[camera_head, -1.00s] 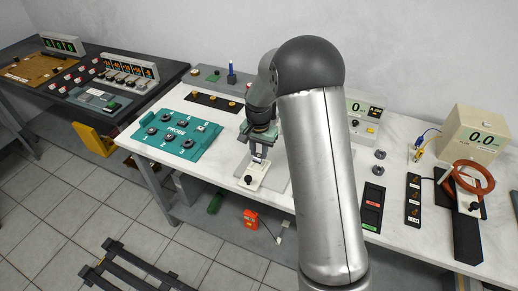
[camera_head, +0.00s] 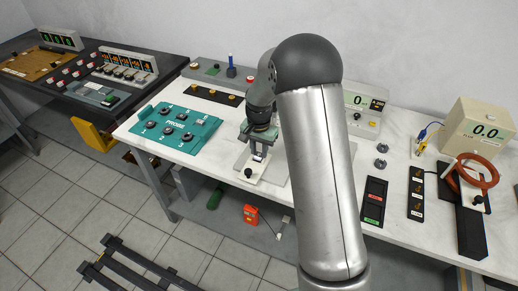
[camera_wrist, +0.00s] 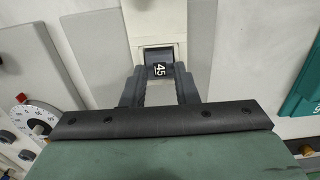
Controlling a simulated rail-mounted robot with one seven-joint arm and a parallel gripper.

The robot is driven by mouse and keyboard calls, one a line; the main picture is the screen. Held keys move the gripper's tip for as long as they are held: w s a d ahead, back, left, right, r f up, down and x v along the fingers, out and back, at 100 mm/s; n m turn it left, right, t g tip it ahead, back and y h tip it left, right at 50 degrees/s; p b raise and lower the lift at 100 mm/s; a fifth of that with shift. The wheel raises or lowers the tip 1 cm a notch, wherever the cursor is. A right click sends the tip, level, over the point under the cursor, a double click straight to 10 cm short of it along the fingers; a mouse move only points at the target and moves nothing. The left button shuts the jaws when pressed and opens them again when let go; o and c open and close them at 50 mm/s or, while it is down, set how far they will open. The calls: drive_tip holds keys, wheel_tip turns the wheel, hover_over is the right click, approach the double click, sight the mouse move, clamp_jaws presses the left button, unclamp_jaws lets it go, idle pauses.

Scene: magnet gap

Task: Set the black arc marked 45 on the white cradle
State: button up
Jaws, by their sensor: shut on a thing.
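My gripper (camera_wrist: 160,88) is shut on the black arc marked 45 (camera_wrist: 160,70), whose white number shows between the fingertips in the wrist view. The white cradle (camera_wrist: 172,22) lies directly beyond the fingertips there, with a grey recessed window close to the arc. I cannot tell whether the arc touches it. In the head view my gripper (camera_head: 261,148) is low over the bench, left of my large silver arm link. The white cradle (camera_head: 250,172) shows just below it, with a black knob. The arc is too small to make out there.
A teal PROBE panel (camera_head: 178,128) with several knobs lies left of my gripper. A dark strip with brass studs (camera_head: 215,95) lies behind it. Right of my arm are switch panels (camera_head: 416,193) and a meter box (camera_head: 478,130). My arm hides the bench middle.

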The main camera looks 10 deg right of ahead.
drive_tip(key=shift+f, duration=0.2)
idle(0.4)
drive_tip(key=o, duration=1)
drive_tip(key=c, duration=0.5)
drive_tip(key=shift+r+p, duration=1.1)
drive_tip(key=shift+r, duration=1.2)
drive_tip(key=o, duration=0.5)
